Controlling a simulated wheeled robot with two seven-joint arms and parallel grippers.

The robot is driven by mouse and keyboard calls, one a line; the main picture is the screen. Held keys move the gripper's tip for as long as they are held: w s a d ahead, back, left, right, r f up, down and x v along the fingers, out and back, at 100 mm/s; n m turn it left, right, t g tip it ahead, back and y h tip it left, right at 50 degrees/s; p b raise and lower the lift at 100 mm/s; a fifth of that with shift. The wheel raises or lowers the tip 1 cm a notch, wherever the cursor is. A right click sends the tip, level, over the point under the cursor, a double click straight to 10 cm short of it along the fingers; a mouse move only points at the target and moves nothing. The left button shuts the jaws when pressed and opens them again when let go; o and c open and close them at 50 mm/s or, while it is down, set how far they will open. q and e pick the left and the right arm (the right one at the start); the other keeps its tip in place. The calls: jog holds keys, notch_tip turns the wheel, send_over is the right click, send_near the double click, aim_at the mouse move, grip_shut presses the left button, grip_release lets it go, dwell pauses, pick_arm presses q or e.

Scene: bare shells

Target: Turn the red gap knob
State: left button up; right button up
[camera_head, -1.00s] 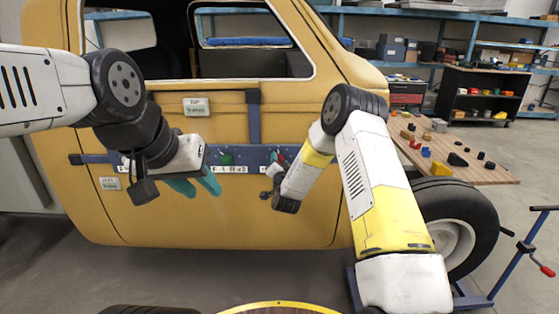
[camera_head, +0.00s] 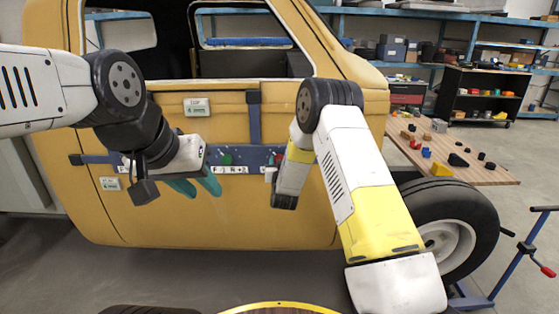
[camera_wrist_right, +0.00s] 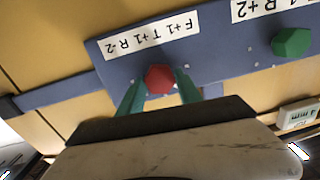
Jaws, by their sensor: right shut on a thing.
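In the right wrist view the red gap knob (camera_wrist_right: 160,76) is a faceted knob on a blue bar, under a white label with "F+1 T+1 R-2". The two teal fingers of my right gripper (camera_wrist_right: 160,90) are at its two sides, shut on it. In the head view my right wrist stands in front of that part of the bar and hides the fingertips. My left gripper (camera_head: 195,187) is in front of the left part of the bar, with its teal fingers apart and nothing seen between them.
A green knob (camera_head: 226,159) sits on the blue bar (camera_head: 238,157) between my grippers. The bar crosses a yellow vehicle shell (camera_head: 230,215). A wheel (camera_head: 445,225) and a wooden bench (camera_head: 480,172) with small parts are at right.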

jog(key=shift+f, duration=0.1)
dwell(0.5)
jog(key=o, duration=1.4)
jog(key=shift+c, duration=0.2)
jog(key=s, duration=0.8)
jog(key=shift+d+r, duration=0.2)
jog(key=shift+r, duration=0.05)
jog(key=shift+w+r, duration=0.1)
